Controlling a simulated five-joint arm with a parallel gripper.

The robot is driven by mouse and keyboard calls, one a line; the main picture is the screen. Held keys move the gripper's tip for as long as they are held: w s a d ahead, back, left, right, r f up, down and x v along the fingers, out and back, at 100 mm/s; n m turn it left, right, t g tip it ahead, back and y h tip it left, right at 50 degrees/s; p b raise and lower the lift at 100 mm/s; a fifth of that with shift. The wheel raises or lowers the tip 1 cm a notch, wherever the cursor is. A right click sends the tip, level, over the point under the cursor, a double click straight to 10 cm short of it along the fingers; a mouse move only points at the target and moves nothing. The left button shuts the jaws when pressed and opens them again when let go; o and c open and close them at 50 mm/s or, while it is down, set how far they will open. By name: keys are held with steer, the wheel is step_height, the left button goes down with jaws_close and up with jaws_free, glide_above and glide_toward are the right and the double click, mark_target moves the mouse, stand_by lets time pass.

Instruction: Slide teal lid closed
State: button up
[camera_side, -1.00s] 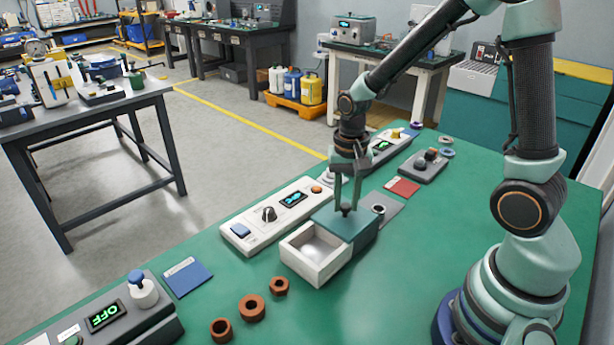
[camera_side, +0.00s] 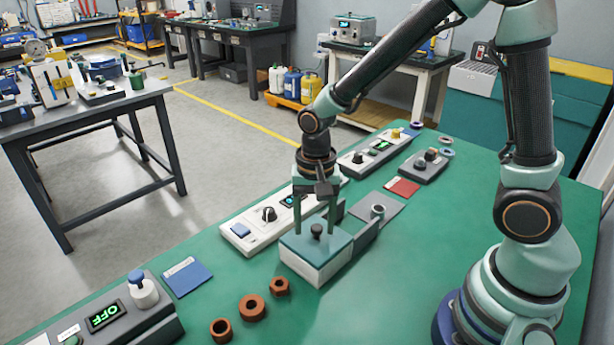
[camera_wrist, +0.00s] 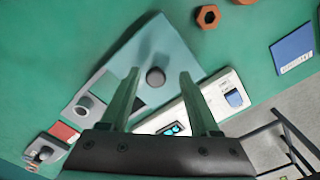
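The teal lid (camera_side: 300,243) lies flat over the white box (camera_side: 306,270), and no opening shows in the box top. A dark round knob (camera_side: 317,231) stands on the lid. In the wrist view the lid (camera_wrist: 172,48) and the knob (camera_wrist: 155,77) show below my gripper. My gripper (camera_side: 316,233) is open, with one finger on each side of the knob and a gap to it. In the wrist view the fingertips (camera_wrist: 159,72) are well apart and hold nothing.
A white control panel (camera_side: 240,231) lies just behind the box. A grey plate (camera_side: 388,207) with a metal ring (camera_side: 378,211) is to the right. Several brown rings (camera_side: 252,308) and a blue card (camera_side: 187,278) lie to the left.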

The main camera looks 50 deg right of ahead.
mark_target(318, 228)
step_height(318, 228, up, 12)
stand_by(0.8)
steer(key=shift+d, duration=0.1)
steer(key=s+d+r+n+t, duration=0.4)
steer(key=s+d+n+t, duration=0.1)
steer(key=n, duration=0.4)
steer(key=shift+s+d+r+t, duration=0.3)
steer(key=shift+d, duration=0.15)
